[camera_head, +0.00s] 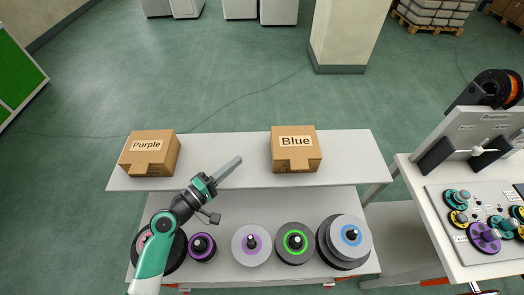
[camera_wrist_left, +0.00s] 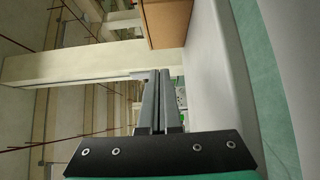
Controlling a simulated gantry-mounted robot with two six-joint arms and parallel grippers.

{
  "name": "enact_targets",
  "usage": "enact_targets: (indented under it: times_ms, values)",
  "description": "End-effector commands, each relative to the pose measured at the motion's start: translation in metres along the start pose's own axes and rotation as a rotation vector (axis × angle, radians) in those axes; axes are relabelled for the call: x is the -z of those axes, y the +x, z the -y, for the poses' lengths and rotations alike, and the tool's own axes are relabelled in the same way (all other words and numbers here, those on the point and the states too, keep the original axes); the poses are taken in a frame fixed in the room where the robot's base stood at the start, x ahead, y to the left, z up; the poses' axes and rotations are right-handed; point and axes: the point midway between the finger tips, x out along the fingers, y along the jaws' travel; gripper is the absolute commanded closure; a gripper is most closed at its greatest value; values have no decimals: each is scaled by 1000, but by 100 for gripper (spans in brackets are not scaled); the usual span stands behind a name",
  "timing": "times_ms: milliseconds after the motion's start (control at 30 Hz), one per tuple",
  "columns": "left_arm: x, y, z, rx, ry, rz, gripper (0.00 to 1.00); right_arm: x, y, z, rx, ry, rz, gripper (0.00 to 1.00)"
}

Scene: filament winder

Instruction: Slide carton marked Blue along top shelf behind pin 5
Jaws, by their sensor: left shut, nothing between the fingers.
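The carton marked Blue (camera_head: 309,163) stands upright on the white top shelf (camera_head: 220,150), right of the middle. My left gripper (camera_head: 239,160) is over the same shelf, left of the Blue carton and apart from it. Its fingers are shut and empty, pointing up and right in the head view. In the left wrist view the shut fingers (camera_wrist_left: 157,80) show below a brown carton (camera_wrist_left: 167,22), whose label is not seen. The blue-centred spool (camera_head: 366,243) sits on the rightmost pin of the lower shelf; no pin numbers can be read. My right gripper is out of view.
A carton marked Purple (camera_head: 137,166) stands at the left end of the top shelf. Several spools on pins line the lower shelf (camera_head: 222,269). The top shelf is clear between the cartons and right of Blue. A winder bench (camera_head: 412,190) stands at the right.

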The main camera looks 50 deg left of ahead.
Motion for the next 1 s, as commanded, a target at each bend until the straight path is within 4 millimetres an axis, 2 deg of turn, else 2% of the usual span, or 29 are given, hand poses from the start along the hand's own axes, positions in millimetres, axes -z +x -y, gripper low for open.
enact_targets:
  times_ms: [100, 267, 400, 600, 1000]
  values:
    - [-1, 28, -1, -3, 1, 3, 100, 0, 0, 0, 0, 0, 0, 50]
    - [-1, 62, -1, -3, 2, 3, 100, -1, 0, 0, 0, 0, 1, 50]
    - [-19, 78, -2, -1, 0, 4, 100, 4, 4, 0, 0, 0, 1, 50]
    - [-28, 88, -1, -1, 0, 0, 100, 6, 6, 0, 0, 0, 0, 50]
    - [-26, 89, -2, -1, 0, -9, 100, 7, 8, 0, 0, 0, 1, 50]
